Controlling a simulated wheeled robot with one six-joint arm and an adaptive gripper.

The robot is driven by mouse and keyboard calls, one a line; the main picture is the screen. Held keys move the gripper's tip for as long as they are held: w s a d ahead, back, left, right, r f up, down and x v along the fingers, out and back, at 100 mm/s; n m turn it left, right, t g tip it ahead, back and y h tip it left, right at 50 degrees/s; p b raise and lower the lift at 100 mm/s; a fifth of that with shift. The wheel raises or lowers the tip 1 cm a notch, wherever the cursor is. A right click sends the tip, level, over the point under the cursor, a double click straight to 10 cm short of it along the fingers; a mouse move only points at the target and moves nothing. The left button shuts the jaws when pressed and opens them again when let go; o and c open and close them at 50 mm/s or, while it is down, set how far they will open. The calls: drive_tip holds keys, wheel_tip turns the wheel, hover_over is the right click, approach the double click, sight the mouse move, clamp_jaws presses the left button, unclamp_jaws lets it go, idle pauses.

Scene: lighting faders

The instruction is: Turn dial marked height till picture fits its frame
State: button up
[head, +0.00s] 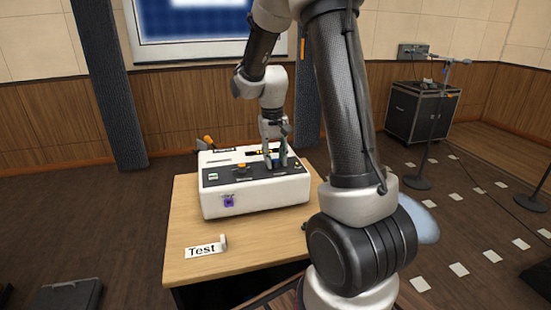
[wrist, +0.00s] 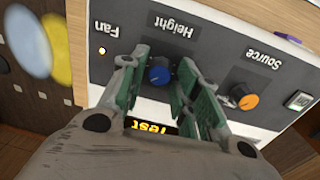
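The dial marked Height is a blue knob (wrist: 159,72) on the dark panel of a white console (head: 255,198). My gripper (head: 275,163) points down over the console. In the wrist view its green-padded fingers (wrist: 161,62) stand on either side of the blue knob, parted, with small gaps seeming to show beside it. The picture (head: 205,18) is a blue and white image on a wall screen at the top of the head view. The top of the screen is cut off, so its full fit in the frame is hidden.
An orange knob (wrist: 244,96) marked Source and a Fan label (wrist: 103,30) flank the Height dial. The console stands on a wooden table (head: 240,258) with a Test card (head: 203,250). A black case (head: 420,110) and microphone stands are at right.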

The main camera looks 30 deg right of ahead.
idle(0.3)
drive_tip(key=r, duration=1.2)
drive_tip(key=shift+a, duration=0.3)
drive_tip(key=s+a+r+n+t, duration=0.1)
drive_tip(key=s, duration=0.7)
drive_tip(key=s+a+r+n+t, duration=0.1)
drive_tip(key=s+a+t, duration=0.1)
drive_tip(key=s, duration=0.6)
drive_tip(key=s+a+r+n+t, duration=0.1)
drive_tip(key=s+r, duration=0.1)
drive_tip(key=s, duration=0.6)
drive_tip(key=shift+a+t+y, duration=0.25)
drive_tip(key=shift+t+y, duration=0.05)
